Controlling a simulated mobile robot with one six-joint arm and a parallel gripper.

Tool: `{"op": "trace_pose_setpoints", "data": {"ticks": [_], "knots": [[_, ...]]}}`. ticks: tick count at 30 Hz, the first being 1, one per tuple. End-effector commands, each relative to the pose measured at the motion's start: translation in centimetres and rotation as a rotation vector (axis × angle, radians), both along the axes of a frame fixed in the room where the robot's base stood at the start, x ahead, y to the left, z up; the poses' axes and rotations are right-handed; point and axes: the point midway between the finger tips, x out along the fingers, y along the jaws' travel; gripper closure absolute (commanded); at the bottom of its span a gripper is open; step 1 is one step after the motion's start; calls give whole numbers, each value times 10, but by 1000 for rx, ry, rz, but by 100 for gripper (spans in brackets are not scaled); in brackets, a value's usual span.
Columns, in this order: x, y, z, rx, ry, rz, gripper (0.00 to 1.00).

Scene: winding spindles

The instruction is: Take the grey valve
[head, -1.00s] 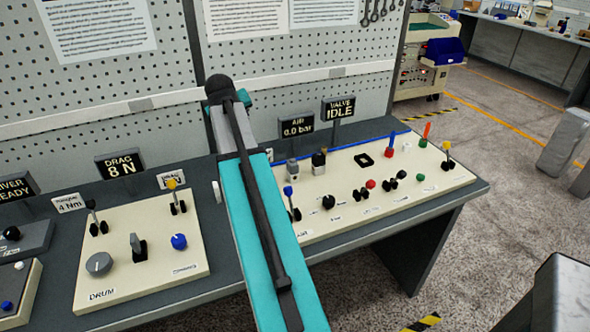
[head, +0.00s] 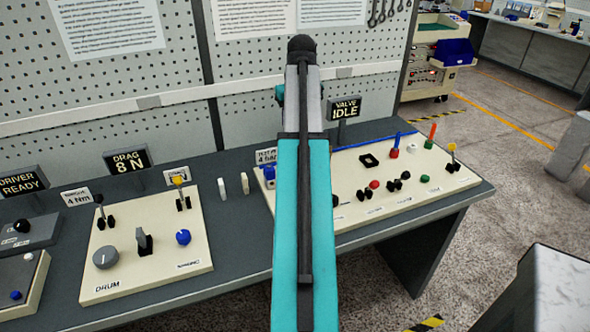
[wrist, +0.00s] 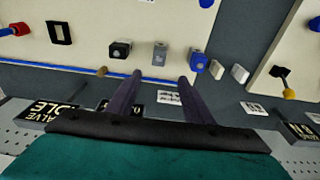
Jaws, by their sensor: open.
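The grey valve (wrist: 160,53) is a small light grey block on the cream panel. It shows in the wrist view, just beyond my fingertips and roughly between them. In the head view it is hidden behind my arm. My gripper (wrist: 160,77) is open and empty, with its two dark fingers apart and pointing toward the row of valves. I cannot tell how high the fingers are above the panel. A black valve (wrist: 120,50) stands on one side of the grey one, and a blue valve (wrist: 198,62) on the other; the blue one also shows in the head view (head: 270,173).
A blue line (wrist: 70,67) runs along the panel's edge. Two pale upright slabs (head: 222,189) stand between the panels. The drum panel (head: 140,278) with levers and knobs is at left. The VALVE IDLE sign (head: 345,108) and a perforated wall (head: 160,95) stand behind.

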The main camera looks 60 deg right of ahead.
Motion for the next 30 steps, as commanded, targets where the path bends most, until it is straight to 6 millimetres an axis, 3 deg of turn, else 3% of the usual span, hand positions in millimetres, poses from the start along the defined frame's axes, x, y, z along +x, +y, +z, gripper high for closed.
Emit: {"op": "trace_pose_setpoints", "data": {"ticks": [4,17,30], "knots": [[-9,-3,2,19,4,-5,53],[-12,-7,-3,17,4,-12,53],[-9,-10,-47,16,4,-13,53]]}}
